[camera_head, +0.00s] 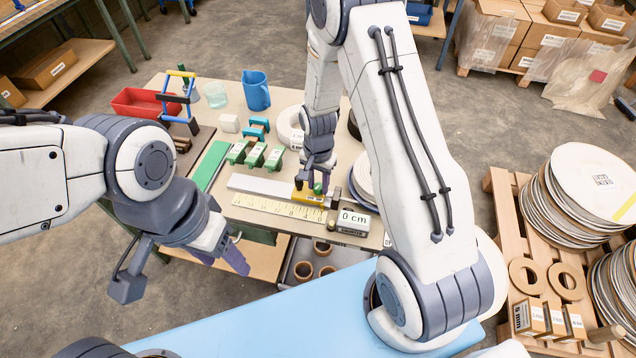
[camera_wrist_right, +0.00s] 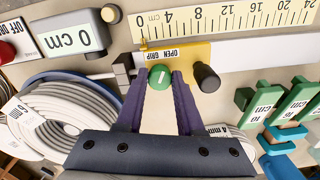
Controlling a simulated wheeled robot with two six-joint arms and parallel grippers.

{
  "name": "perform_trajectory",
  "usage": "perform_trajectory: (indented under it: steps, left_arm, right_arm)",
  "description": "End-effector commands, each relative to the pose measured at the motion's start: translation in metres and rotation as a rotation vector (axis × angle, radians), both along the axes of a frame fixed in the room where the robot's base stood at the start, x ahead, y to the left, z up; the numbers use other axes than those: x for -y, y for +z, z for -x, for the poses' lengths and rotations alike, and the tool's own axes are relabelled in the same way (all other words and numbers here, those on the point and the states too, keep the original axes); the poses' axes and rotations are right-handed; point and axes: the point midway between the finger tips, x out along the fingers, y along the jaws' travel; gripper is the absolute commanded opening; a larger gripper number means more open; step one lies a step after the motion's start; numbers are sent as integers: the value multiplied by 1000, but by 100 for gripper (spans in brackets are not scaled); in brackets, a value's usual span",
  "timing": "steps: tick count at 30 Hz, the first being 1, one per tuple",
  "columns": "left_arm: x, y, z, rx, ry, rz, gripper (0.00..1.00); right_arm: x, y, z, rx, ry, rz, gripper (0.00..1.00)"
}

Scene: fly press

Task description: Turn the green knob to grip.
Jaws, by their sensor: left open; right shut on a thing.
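The green knob (camera_wrist_right: 160,77) sits at the edge of a yellow block (camera_wrist_right: 190,56) with OPEN and GRIP printed on it. A short white line marks its face, roughly upright in the right wrist view. My right gripper (camera_wrist_right: 160,84) is shut on the green knob, with a purple finger on either side. In the head view the right gripper (camera_head: 316,186) reaches down over the yellow block (camera_head: 306,197), and the green knob (camera_head: 318,188) shows a little beside its fingers. My left gripper (camera_head: 222,259) is open and empty, in front of the bench's left edge.
A black handle (camera_wrist_right: 206,77) stands close beside the right finger. A yellow scale (camera_head: 278,208) and a "0 cm" readout (camera_head: 352,222) lie near the block. Green blocks (camera_head: 255,155), hose coils (camera_wrist_right: 62,112) and a blue jug (camera_head: 256,90) stand around.

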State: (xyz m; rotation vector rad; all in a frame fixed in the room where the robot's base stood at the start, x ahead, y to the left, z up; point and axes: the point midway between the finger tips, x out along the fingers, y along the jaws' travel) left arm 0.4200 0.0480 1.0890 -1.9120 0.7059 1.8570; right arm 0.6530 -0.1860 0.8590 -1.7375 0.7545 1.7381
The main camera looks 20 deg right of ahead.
Motion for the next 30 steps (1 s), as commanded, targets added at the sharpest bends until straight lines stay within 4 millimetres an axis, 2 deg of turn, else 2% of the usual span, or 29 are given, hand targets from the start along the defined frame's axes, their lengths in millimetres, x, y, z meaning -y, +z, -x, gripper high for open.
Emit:
perform_trajectory:
  steps: [30]
  left_arm:
    - [0, 0, 0, 0, 0, 0, 59]
  right_arm:
    - [2, 1, 0, 2, 841, 1, 0]
